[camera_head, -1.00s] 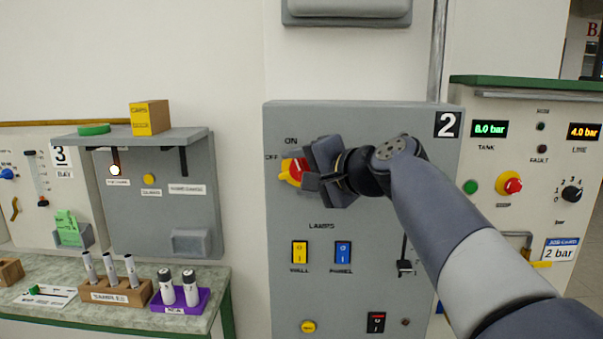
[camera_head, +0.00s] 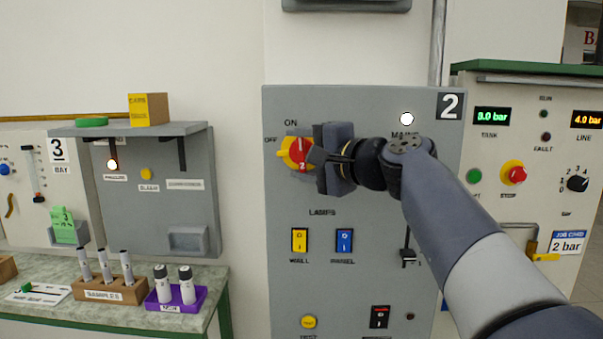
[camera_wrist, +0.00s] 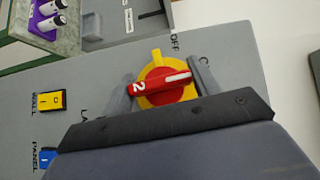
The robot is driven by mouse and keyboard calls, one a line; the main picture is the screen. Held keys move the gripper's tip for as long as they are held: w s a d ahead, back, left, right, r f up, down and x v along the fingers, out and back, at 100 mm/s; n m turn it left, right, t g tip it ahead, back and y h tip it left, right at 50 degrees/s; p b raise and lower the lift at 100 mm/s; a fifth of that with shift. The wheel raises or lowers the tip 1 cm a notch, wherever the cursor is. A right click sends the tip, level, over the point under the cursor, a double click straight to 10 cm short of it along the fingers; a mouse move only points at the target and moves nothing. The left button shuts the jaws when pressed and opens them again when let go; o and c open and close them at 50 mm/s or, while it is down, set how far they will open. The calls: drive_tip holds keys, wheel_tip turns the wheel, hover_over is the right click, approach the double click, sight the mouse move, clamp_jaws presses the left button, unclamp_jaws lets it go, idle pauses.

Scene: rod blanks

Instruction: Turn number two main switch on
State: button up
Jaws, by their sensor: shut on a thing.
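The number two panel (camera_head: 283,220) is a grey board with a "2" plate at its top right. Its main switch is a red rotary handle (camera_wrist: 165,84) on a yellow plate (camera_head: 284,153), with OFF to its left and ON above. The handle's white line points up the panel, towards ON, in the wrist view. My gripper (camera_wrist: 161,83) is shut on the handle, a finger at each end. In the head view my gripper (camera_head: 308,156) partly covers the switch. A round white lamp (camera_head: 407,119) above the MAINS label glows.
Below are a yellow WALL switch (camera_head: 300,240), a blue PANEL switch (camera_head: 344,241), a slider (camera_head: 408,256) and a black rocker (camera_head: 380,317). At left, a bench holds a sample rack (camera_head: 110,291) and a purple tray (camera_head: 178,305). A gauge panel (camera_head: 541,135) stands right.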

drive_tip(key=shift+f+m+t+b, duration=0.15)
drive_tip(key=shift+m+t+b, duration=0.2)
drive_tip(key=shift+b, duration=0.4)
drive_tip(key=shift+y, duration=0.3)
drive_tip(key=o, duration=1.4)
drive_tip(key=shift+d, duration=0.1)
drive_tip(key=b+v, duration=0.2)
drive_tip(key=v, duration=0.8)
drive_tip(key=shift+s+d, duration=0.2)
drive_tip(key=shift+s, duration=0.1)
